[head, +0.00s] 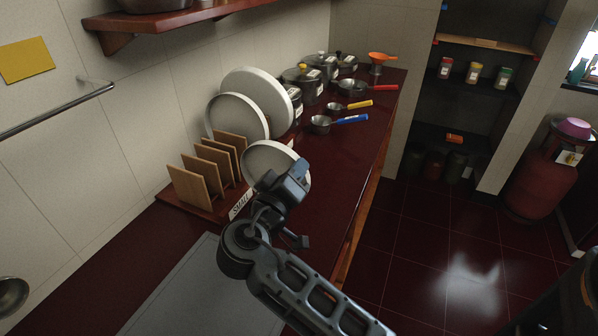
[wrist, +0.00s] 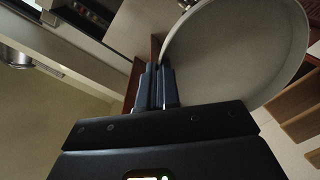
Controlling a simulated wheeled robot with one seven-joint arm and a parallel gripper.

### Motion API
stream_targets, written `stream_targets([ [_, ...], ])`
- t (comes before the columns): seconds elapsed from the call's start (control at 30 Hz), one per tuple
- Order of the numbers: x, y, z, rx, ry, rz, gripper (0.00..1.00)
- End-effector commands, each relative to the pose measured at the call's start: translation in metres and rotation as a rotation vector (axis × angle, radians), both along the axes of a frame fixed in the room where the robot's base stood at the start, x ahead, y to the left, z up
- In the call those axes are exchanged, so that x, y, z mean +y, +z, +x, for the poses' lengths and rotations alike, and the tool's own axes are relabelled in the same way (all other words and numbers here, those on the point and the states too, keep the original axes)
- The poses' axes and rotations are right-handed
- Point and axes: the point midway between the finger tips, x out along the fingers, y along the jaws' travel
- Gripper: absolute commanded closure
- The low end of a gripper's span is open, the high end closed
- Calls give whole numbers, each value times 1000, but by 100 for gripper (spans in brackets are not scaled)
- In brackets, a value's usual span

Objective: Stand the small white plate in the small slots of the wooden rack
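The small white plate (head: 262,157) is held tilted in the air by my gripper (head: 294,174), to the right of the wooden rack (head: 188,188). In the wrist view, my gripper's fingers (wrist: 159,86) are close together at the near edge of the plate (wrist: 235,48), which extends up and right from them. The rack's near part has several upright wooden dividers with empty gaps, beside a "SMALL" label (head: 240,205). Two larger white plates (head: 238,116) stand farther back along the rack. The plate hides part of the rack's far right side.
Dark pots (head: 302,85) and pans with coloured handles (head: 321,124) stand farther along the red counter (head: 340,165). A grey panel (head: 195,300) lies near. A shelf (head: 170,22) and a towel bar (head: 60,110) are on the wall at left.

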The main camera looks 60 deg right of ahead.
Motion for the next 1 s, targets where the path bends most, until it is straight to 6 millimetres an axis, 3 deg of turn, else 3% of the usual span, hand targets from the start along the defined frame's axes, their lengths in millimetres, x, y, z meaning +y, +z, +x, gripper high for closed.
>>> stream_targets([
  [1.0, 3, -1, 74, -2, 0, 0, 100],
])
